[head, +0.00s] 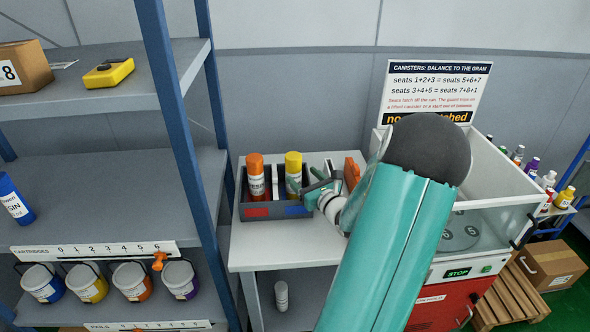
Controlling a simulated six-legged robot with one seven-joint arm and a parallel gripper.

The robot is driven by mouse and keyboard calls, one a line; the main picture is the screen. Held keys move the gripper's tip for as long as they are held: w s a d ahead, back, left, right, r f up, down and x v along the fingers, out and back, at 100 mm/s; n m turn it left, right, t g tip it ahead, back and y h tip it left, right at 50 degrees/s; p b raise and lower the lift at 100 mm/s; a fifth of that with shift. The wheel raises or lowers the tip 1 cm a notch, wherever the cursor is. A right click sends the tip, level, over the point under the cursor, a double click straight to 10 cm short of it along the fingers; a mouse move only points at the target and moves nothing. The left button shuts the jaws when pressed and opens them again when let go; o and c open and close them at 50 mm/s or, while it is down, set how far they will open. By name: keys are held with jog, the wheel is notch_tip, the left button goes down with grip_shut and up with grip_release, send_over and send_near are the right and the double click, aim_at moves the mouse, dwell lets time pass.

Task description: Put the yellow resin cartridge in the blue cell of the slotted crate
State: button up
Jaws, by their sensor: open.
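The yellow resin cartridge (293,163) stands upright in the right-hand part of the dark slotted crate (277,213), behind the blue patch (297,211) on the crate's front wall. Its lower part is inside the cell. My gripper (307,186) is open at the cartridge's right side, close to it; whether a finger touches it I cannot tell. An orange cartridge (256,170) stands upright in the left-hand part, behind the red patch (257,212).
The crate sits on a light table (285,252) by the shelf rack's blue post (185,150). An orange object (352,172) is partly hidden by my arm. A white-walled machine (500,200) stands right.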

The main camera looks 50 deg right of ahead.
jog(key=shift+v, duration=1.95)
